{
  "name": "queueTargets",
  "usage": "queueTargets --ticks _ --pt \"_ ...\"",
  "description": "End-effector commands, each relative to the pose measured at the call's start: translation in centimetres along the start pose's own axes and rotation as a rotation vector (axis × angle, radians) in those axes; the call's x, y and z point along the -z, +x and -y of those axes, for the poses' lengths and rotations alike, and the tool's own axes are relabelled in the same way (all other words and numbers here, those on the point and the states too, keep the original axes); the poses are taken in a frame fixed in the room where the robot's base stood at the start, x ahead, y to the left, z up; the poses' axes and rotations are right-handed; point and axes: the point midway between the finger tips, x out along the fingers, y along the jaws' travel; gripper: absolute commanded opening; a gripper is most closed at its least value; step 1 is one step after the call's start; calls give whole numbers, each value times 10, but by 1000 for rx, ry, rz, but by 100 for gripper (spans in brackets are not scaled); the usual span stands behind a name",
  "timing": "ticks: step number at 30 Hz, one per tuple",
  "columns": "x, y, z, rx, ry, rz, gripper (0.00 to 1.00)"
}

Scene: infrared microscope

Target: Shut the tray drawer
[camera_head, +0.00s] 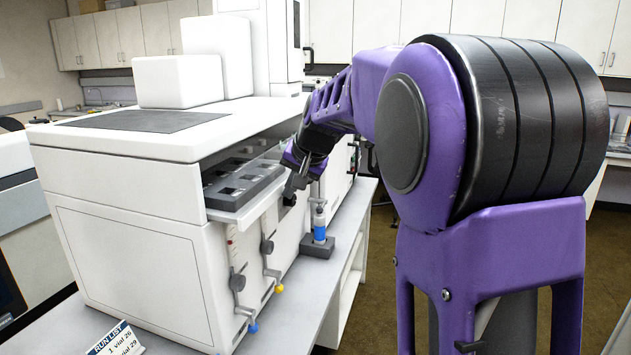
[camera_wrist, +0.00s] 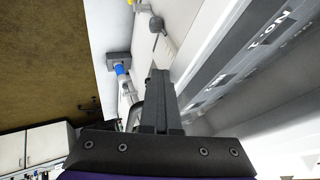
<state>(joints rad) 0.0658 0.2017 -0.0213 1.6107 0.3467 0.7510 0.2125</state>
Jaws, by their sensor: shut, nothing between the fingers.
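The tray drawer (camera_head: 243,213) sticks out of the front of the white microscope body (camera_head: 130,235) and is open. A grey tray with dark square slots (camera_head: 240,180) lies in it. My gripper (camera_head: 289,194) is shut and empty, at the far part of the drawer's front edge. In the wrist view its closed fingers (camera_wrist: 159,85) lie beside the drawer's white front edge (camera_wrist: 207,62), with the grey tray (camera_wrist: 250,50) to their right. I cannot tell whether the fingers touch the drawer.
Knobs and valves (camera_head: 238,282) with coloured tips project from the microscope's front below the drawer. A run list card (camera_head: 115,341) stands on the bench at the lower left.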

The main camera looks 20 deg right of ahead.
Motion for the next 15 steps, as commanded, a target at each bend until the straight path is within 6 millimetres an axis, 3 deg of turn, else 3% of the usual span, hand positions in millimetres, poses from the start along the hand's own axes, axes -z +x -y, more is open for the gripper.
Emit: queueTargets --ticks 1,6,15 --pt "1 2 14 2 -4 4 0" --pt "1 18 42 2 -3 3 0" --pt "0 34 67 1 -1 0 0"
